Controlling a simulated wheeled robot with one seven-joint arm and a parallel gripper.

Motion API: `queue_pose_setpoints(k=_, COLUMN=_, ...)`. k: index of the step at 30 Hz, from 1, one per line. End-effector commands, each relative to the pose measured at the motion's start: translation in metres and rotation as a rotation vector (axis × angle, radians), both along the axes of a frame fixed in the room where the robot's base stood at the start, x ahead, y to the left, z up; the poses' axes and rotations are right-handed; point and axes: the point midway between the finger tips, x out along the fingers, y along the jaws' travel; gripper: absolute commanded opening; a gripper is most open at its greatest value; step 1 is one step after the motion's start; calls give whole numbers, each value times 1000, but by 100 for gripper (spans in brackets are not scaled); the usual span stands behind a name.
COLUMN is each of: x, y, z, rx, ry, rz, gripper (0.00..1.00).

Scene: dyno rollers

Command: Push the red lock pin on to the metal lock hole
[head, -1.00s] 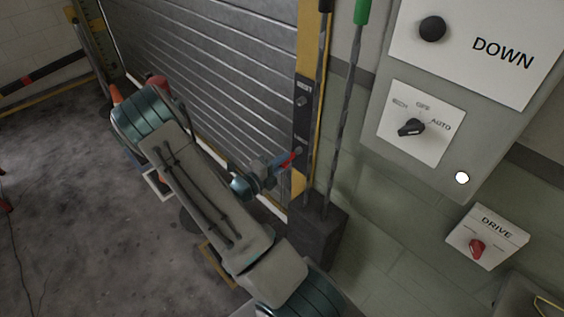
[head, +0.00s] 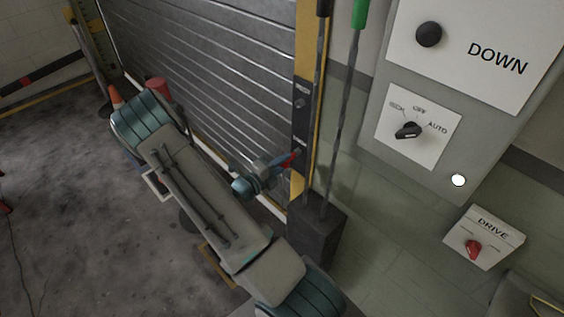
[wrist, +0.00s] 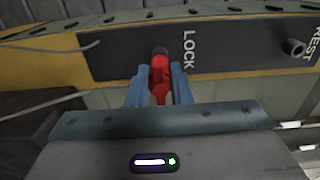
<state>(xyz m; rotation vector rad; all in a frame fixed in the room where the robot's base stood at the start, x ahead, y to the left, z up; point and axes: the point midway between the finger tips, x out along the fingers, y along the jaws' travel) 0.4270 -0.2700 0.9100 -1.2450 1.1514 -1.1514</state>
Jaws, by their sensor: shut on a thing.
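The red lock pin (wrist: 160,78) is between the blue fingers of my gripper (wrist: 158,92) in the wrist view, and the gripper is shut on it. The pin's far end meets the dark metal plate (wrist: 125,52) beside the word LOCK. The lock hole itself is hidden behind the pin's dark tip, so I cannot tell how deep the pin sits. In the head view my gripper (head: 285,162) holds the red pin (head: 290,159) against the lower part of the plate on the yellow door post.
A second fitting marked REST (wrist: 294,47) sticks out of the same plate. The ribbed shutter (head: 215,85) is left of the post. Two upright rods stand in a dark box (head: 317,240) close right of my gripper. A control panel (head: 418,127) and a DRIVE switch (head: 484,238) are further right.

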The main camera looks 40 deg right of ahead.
Motion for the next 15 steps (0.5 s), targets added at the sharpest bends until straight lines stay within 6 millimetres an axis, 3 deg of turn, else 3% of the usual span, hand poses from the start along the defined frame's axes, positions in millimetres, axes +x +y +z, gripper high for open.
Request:
queue_pose_setpoints(k=13, x=1, y=-7, z=0, rx=0, ry=0, rz=0, gripper=0)
queue_pose_setpoints(k=14, x=1, y=-7, z=0, rx=0, ry=0, rz=0, gripper=22)
queue_pose_setpoints(k=15, x=1, y=-7, z=0, rx=0, ry=-1, rz=0, gripper=33)
